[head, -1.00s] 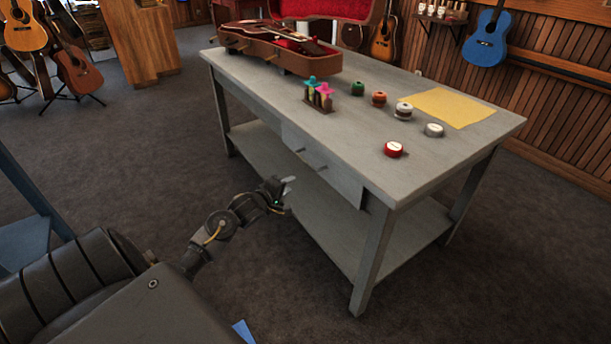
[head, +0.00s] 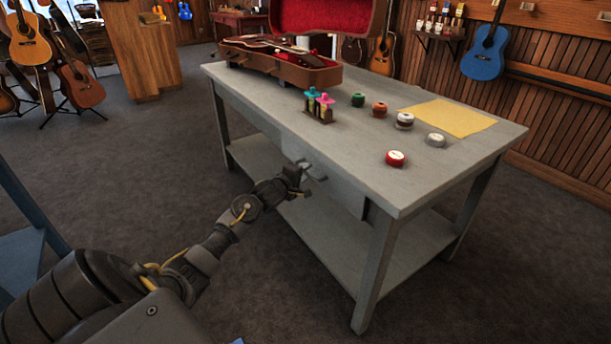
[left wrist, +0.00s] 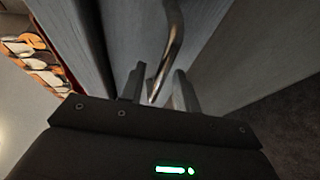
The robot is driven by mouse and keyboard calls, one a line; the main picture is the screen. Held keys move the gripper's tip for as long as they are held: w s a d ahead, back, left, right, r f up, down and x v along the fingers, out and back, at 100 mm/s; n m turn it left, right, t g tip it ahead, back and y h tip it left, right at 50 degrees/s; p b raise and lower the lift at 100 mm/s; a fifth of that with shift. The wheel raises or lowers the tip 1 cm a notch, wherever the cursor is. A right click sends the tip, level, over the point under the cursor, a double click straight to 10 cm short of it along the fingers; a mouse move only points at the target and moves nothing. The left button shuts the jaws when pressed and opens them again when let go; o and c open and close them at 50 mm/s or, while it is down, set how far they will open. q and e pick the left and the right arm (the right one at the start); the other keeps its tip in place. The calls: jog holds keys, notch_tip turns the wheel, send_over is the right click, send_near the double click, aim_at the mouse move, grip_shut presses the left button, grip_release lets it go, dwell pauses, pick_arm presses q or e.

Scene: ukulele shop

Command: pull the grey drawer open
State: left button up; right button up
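The grey drawer (head: 343,190) is in the front of the grey workbench (head: 370,150), below its top, and looks shut. Its metal bar handle shows in the left wrist view (left wrist: 174,45); in the head view my gripper largely covers it. My left gripper (head: 312,174) is at the drawer front. In the left wrist view its two fingers (left wrist: 158,88) stand apart with the handle running between them. I cannot tell if either finger touches the handle. My right gripper is not in view.
On the bench top are an open instrument case (head: 285,62), a small rack with colored bottles (head: 320,106), several round tins and a yellow cloth (head: 450,112). A lower shelf (head: 330,235) runs beneath the drawer. The floor in front is clear.

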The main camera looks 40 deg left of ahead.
pick_arm(q)
jog(key=shift+w+f, duration=0.1)
jog(key=shift+w, duration=0.4)
grip_shut()
jog(key=shift+s, duration=0.15)
